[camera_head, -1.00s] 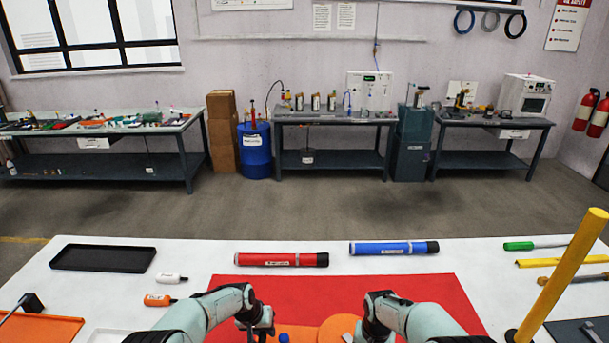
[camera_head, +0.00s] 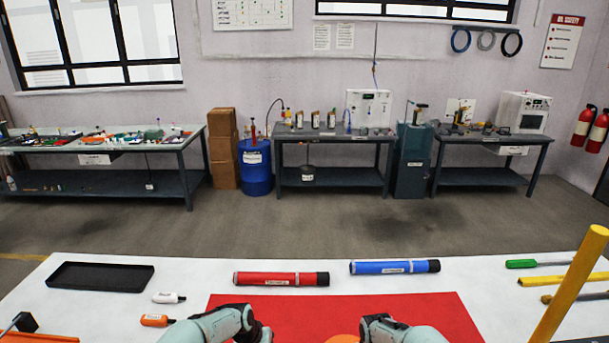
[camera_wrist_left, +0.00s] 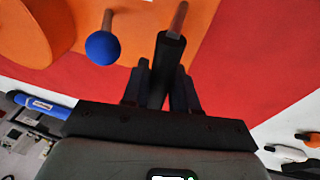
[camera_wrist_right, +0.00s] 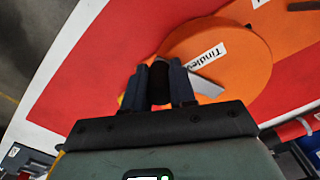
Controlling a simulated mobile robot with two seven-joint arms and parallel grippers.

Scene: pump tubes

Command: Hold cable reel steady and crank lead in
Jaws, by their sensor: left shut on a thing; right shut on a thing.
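The orange cable reel (camera_wrist_right: 228,58) fills much of the right wrist view, with a partly cut-off white label on its face. Only its top edge (camera_head: 343,339) shows in the head view. My right gripper (camera_wrist_right: 160,80) is shut on the black crank knob (camera_wrist_right: 159,86) at the end of a grey metal crank arm (camera_wrist_right: 205,86). My left gripper (camera_wrist_left: 160,88) is shut on a black handle (camera_wrist_left: 168,58) with a brown rod end, over the orange base (camera_wrist_left: 145,20). A blue ball knob (camera_wrist_left: 102,48) on a brown stem stands beside that handle. Fingertips are hidden in the head view.
Red (camera_head: 281,279) and blue (camera_head: 394,267) tubes lie behind the red mat (camera_head: 300,309). A black tray (camera_head: 101,277) and small bottles (camera_head: 168,298) lie left. A yellow post (camera_head: 570,285) rises at right, near a green-handled tool (camera_head: 521,264). White tabletop is free between.

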